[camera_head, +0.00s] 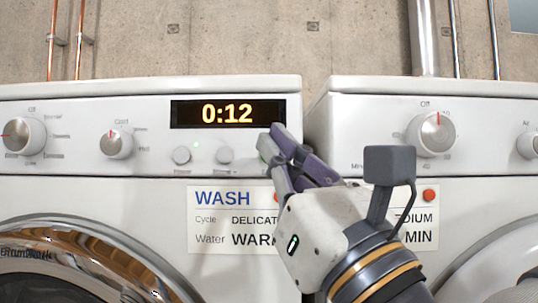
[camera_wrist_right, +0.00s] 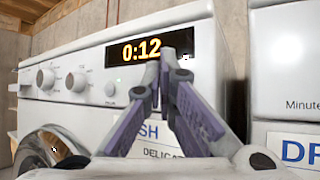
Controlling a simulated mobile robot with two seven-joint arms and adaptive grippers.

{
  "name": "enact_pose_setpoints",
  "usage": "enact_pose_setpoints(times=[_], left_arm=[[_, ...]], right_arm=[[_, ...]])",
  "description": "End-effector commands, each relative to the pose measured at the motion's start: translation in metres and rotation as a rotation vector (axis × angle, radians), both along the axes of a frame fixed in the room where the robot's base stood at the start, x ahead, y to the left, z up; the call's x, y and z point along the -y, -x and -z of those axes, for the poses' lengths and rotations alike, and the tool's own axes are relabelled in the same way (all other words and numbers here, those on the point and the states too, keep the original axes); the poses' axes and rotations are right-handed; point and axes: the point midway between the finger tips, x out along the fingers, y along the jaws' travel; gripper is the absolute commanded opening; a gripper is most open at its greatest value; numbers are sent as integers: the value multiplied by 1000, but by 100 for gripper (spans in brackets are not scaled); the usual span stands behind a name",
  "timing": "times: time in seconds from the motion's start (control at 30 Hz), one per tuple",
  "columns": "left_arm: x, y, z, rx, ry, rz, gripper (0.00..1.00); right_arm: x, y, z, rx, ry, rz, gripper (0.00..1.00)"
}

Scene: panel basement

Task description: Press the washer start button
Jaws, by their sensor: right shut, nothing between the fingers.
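The white washer (camera_head: 80,185) stands at the left in the head view, and its lit display (camera_head: 228,113) reads 0:12. Below the display are two round buttons, a left one (camera_head: 181,155) and a right one (camera_head: 224,155), with a small green light (camera_head: 197,144) lit between and above them. My right gripper (camera_head: 269,142) is shut and empty, its tips just right of the right button, below the display's right end. In the right wrist view the gripper (camera_wrist_right: 170,60) covers part of the panel; one button (camera_wrist_right: 110,89) shows left of it. I cannot tell whether the tips touch the panel.
Two dials, one (camera_head: 23,135) at the far left and one (camera_head: 117,144) nearer the buttons, sit on the washer's panel. A WASH label (camera_head: 215,230) is below. A second white machine (camera_head: 365,105) with a dial (camera_head: 431,134) stands close on the right, behind my arm.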

Motion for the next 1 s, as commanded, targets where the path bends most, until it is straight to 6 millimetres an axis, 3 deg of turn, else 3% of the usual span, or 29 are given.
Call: enact_pose_setpoints(times=[0.73, 1.0], left_arm=[[0, 0, 0, 0, 0, 0, 63], [0, 1, 2, -5, 0, 0, 63]], right_arm=[[0, 0, 0, 0, 0, 0, 0], [0, -9, 1, -1, 0, 1, 0]])
